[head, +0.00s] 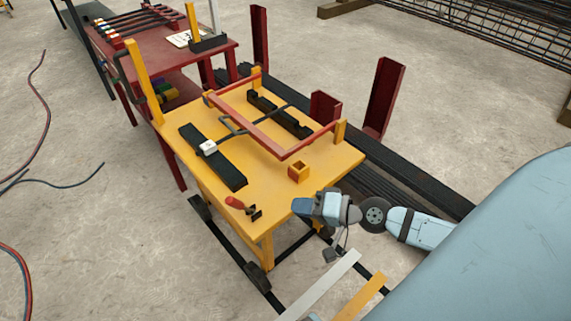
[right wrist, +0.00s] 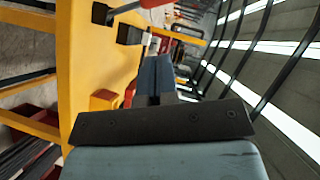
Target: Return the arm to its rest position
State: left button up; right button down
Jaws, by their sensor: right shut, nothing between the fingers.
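My right gripper (head: 302,207) is at the near right edge of the yellow table (head: 330,163) in the head view. It is shut and holds nothing. In the right wrist view its closed fingers (right wrist: 155,80) point ahead, with the yellow table (right wrist: 88,60) to the left. My right arm (head: 420,228) reaches in from the right, bent low beside the table. My left gripper does not show in either view.
A dark red table (head: 165,65) stands behind. Red posts (head: 383,97) and dark rails lie to the right. Cables lie on the floor at left.

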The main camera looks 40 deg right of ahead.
jog(key=shift+s+d, duration=0.1)
jog(key=shift+s, duration=0.1)
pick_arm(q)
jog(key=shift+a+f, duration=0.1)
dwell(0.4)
pick_arm(e)
jog(key=s+a+f+n+h, duration=0.2)
jog(key=a+f+n, duration=0.1)
jog(key=a+n, duration=0.25)
jog(key=s+a+f+n+h, duration=0.2)
jog(key=s+a+n+h, duration=0.15)
jog(key=a, duration=0.35)
pick_arm(q)
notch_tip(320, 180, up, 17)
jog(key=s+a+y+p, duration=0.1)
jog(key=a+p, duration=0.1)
jog(key=p, duration=2.6)
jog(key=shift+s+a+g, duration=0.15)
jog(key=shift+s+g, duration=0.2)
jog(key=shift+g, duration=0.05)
pick_arm(e)
notch_tip(320, 180, up, 17)
jog(key=s+d+g, duration=0.1)
jog(key=d, duration=0.1)
jog(key=shift+d+n, duration=0.3)
jog(key=shift+n, duration=0.1)
